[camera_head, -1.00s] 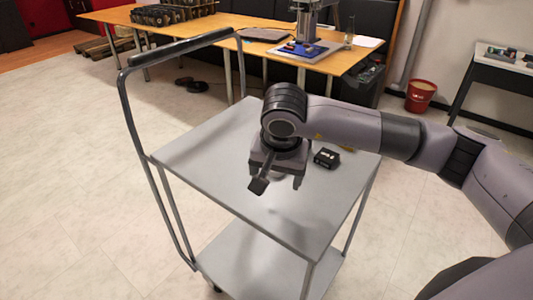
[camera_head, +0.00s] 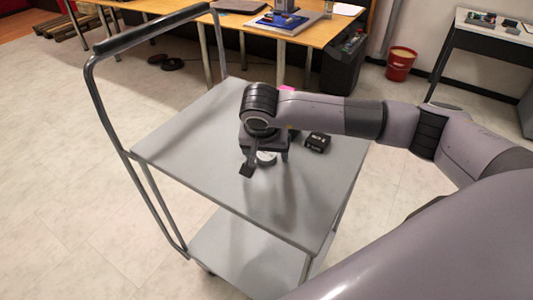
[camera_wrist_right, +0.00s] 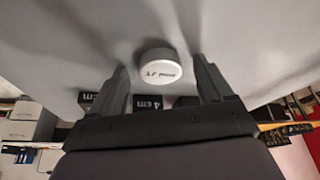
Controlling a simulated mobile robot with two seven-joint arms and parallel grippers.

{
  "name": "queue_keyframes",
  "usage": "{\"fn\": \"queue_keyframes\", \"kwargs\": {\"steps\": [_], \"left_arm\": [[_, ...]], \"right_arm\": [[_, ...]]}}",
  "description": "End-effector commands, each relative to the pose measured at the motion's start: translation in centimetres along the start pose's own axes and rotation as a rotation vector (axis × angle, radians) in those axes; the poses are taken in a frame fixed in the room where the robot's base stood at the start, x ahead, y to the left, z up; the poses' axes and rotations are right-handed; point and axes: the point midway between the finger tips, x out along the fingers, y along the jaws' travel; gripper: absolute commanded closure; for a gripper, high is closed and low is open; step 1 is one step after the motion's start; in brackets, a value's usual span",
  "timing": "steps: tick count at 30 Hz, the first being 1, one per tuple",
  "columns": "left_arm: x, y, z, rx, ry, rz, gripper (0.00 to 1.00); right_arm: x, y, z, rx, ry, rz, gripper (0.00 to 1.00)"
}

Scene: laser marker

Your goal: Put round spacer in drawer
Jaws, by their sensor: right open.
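The round spacer (camera_head: 266,158) is a white disc on the grey cart top (camera_head: 195,140), partly hidden by my right gripper (camera_head: 265,165) in the head view. In the right wrist view, the spacer (camera_wrist_right: 160,65) shows dark lettering and sits between the spread fingers of the right gripper (camera_wrist_right: 160,72), with room on both sides. The right gripper is open, points down and holds nothing. My left gripper is not in view.
A black block (camera_head: 317,142) lies on the cart right of the gripper. A pink item (camera_head: 286,88) shows behind my arm. The cart's front is clear. Beyond are a wooden table (camera_head: 325,32), a red bucket (camera_head: 400,64) and a dark-sided table (camera_head: 490,38).

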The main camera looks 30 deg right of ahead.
Motion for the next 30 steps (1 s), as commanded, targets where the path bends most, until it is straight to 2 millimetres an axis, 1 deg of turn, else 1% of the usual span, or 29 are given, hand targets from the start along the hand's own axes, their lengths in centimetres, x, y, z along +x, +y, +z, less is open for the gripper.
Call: {"fn": "queue_keyframes", "kwargs": {"steps": [5, 6, 8, 9, 11, 12, 13, 14, 23, 26, 30], "left_arm": [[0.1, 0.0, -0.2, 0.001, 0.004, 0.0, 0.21], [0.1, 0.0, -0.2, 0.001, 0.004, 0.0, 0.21], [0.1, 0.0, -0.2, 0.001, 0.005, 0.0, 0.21], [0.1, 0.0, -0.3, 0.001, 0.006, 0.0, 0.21], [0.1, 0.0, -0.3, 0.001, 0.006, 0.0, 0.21], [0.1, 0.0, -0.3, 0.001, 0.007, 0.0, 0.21], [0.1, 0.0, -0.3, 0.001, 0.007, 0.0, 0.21], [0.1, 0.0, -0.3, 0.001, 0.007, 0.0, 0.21], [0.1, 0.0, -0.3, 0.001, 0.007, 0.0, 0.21], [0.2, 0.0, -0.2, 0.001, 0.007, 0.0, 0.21], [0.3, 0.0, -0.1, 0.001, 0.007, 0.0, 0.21]], "right_arm": [[0.1, 0.0, 0.0, 0.0, 0.001, -0.001, 0.2], [0.1, 0.0, 0.0, 0.0, 0.0, -0.001, 0.24], [0.1, 0.0, 0.0, 0.0, 0.0, -0.001, 0.43], [0.1, 0.0, 0.0, 0.0, 0.0, -0.001, 0.56], [0.0, 0.0, 0.0, 0.0, 0.0, -0.001, 0.76], [0.0, 0.0, 0.0, 0.0, 0.0, -0.001, 0.82], [0.0, 0.0, 0.0, 0.0, 0.0, -0.001, 0.82], [0.0, 0.0, 0.0, 0.001, 0.001, -0.002, 0.87], [-0.3, -0.1, -0.2, 0.001, 0.002, -0.003, 0.87], [-1.0, -0.1, -0.6, 0.002, 0.003, -0.004, 0.87], [-2.9, -0.1, -1.3, 0.002, 0.005, -0.005, 0.87]]}}
